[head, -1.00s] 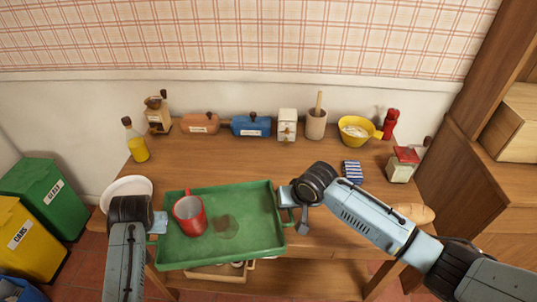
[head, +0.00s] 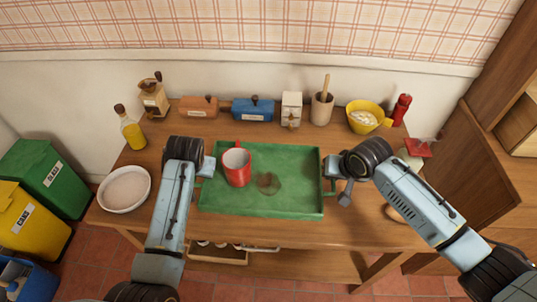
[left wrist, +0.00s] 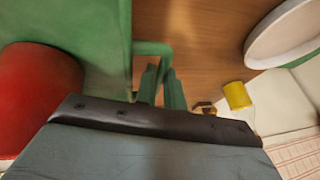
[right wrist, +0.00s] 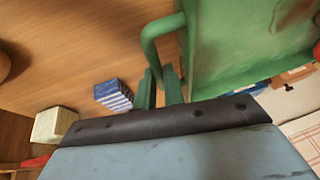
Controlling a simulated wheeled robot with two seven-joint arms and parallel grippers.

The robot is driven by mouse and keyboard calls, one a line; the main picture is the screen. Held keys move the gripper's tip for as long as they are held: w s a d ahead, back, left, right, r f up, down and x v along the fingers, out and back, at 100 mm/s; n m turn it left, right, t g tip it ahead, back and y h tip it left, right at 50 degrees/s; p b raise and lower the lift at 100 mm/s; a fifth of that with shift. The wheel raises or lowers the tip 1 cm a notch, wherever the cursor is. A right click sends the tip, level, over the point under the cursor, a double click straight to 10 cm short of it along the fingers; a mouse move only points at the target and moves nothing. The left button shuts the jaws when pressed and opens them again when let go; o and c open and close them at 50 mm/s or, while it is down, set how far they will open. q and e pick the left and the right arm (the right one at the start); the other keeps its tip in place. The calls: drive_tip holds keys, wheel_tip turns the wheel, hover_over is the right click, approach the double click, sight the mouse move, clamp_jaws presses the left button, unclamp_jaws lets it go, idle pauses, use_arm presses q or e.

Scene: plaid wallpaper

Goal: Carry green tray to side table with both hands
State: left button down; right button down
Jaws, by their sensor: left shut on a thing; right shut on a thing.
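The green tray (head: 290,207) is level over the wooden table (head: 150,208), between my two arms. My left gripper (head: 202,177) is shut on the tray's left handle, which also shows in the left wrist view (left wrist: 150,48). My right gripper (head: 331,176) is shut on the right handle, which also shows in the right wrist view (right wrist: 152,36). I cannot tell how far the tray is above the tabletop.
A white bowl (head: 124,189) sits left of the tray. A blue striped item (right wrist: 113,95) lies near my right gripper. Bins (head: 28,222) stand at left.

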use_arm(q)
drive_tip(key=shift+w+f, duration=0.1)
drive_tip(key=shift+f, duration=0.05)
use_arm(e)
drive_tip(key=shift+f, duration=0.2)
